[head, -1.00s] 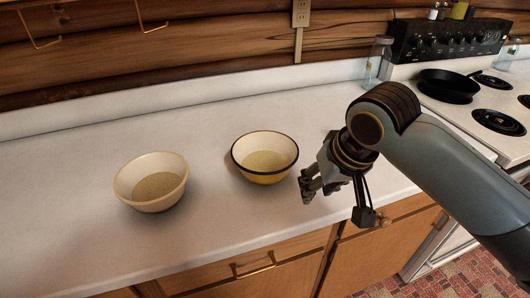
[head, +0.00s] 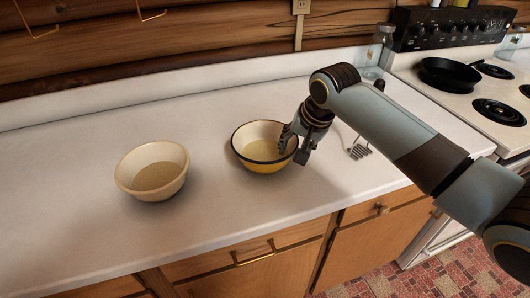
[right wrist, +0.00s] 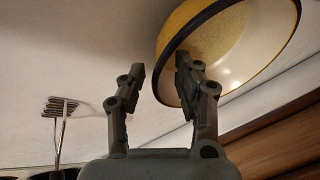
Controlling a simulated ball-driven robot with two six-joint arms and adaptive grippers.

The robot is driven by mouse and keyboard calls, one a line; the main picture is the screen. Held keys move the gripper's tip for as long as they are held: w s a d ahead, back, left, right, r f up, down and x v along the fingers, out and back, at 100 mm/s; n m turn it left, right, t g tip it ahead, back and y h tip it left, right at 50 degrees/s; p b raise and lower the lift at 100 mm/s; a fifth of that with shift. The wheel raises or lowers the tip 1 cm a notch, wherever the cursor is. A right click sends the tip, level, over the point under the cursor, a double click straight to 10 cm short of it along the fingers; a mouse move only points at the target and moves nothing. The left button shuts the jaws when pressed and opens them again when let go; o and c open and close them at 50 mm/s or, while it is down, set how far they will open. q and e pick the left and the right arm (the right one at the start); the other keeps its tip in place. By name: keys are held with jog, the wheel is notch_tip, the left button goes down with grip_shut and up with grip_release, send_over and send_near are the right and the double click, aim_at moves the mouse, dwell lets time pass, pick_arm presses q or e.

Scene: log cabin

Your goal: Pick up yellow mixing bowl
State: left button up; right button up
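The yellow mixing bowl (head: 258,167) has a dark rim and stands upright on the white counter. It also shows in the right wrist view (right wrist: 235,55), at the upper right. My right gripper (head: 294,149) is at the bowl's right rim. In the right wrist view its two fingers (right wrist: 161,68) are spread apart. One finger overlaps the bowl's opening and the other is outside the bowl, with the near rim between them. I cannot tell whether either finger touches the bowl. My left gripper is not in view.
A cream bowl (head: 152,171) stands to the left on the counter (head: 80,235). A metal masher (head: 359,150) lies right of my gripper and shows in the wrist view (right wrist: 60,108). A glass jar (head: 380,48) and a stove with a black pan (head: 449,74) are at the right.

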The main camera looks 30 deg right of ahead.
jog(key=x, duration=0.2)
jog(key=shift+w+f, duration=0.2)
jog(key=shift+f, duration=0.05)
grip_shut()
jog(key=shift+r, duration=0.1)
